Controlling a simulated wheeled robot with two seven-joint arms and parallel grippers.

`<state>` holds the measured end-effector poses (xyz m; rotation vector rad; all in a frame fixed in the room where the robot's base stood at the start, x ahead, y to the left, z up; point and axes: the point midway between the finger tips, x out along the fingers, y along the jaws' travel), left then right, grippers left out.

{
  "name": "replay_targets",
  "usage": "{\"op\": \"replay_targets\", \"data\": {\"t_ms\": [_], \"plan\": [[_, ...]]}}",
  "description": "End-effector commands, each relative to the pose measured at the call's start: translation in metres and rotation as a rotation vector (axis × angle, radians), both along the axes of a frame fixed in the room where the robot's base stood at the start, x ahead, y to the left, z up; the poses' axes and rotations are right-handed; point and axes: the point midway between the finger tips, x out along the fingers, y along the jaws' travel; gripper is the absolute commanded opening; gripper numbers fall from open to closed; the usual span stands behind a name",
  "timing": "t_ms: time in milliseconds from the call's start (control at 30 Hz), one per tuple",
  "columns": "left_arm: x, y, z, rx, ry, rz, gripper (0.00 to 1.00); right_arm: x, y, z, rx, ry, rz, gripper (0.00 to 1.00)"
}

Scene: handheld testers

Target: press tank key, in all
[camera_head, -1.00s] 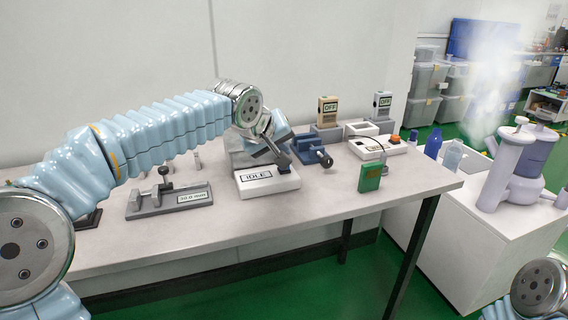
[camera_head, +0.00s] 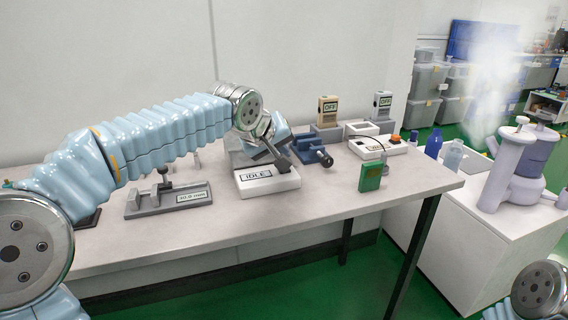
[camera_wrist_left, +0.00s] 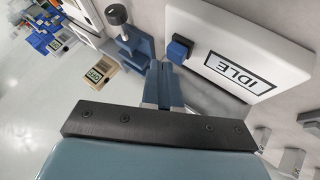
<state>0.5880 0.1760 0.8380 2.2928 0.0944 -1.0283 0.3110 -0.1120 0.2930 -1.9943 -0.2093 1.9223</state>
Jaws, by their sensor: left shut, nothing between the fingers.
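A white box (camera_head: 266,184) with a display reading IDLE stands on the table under my left gripper. In the left wrist view the same box (camera_wrist_left: 290,40) shows a dark blue key (camera_wrist_left: 179,49) beside the display. My left gripper (camera_head: 284,165) is shut and empty, its fingers pointing down at the box's right part. In the left wrist view the shut fingertips (camera_wrist_left: 163,68) are close by the blue key; I cannot tell whether they touch it. In the head view the gripper hides the key. My right gripper is out of view.
A blue vise-like fixture (camera_head: 314,151) stands close to the right of the box. A grey gauge (camera_head: 168,197) is at left. A green handheld device (camera_head: 370,176) and a white box with an orange button (camera_head: 374,148) are further right. A lilac tank (camera_head: 514,165) steams on the white side bench.

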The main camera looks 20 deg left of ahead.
Motion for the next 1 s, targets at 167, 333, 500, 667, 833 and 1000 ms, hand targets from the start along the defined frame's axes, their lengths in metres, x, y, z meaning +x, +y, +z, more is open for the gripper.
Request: {"op": "replay_targets", "data": {"t_ms": [167,333,500,667,833,1000], "plan": [[0.000,0.000,-0.001,0.000,0.000,0.000,0.00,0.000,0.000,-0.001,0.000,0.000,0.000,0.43],[0.000,0.000,-0.004,0.000,0.000,0.000,0.00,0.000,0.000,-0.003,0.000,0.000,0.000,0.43],[0.000,0.000,-0.006,0.000,0.000,0.000,0.00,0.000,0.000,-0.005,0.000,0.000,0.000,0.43],[0.000,0.000,-0.008,0.000,0.000,0.000,0.00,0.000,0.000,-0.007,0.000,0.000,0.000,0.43],[0.000,0.000,-0.010,0.000,0.001,-0.001,0.00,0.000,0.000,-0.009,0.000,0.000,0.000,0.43],[0.000,0.000,-0.011,0.000,0.001,-0.001,0.00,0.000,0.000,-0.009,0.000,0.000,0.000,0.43]]}}
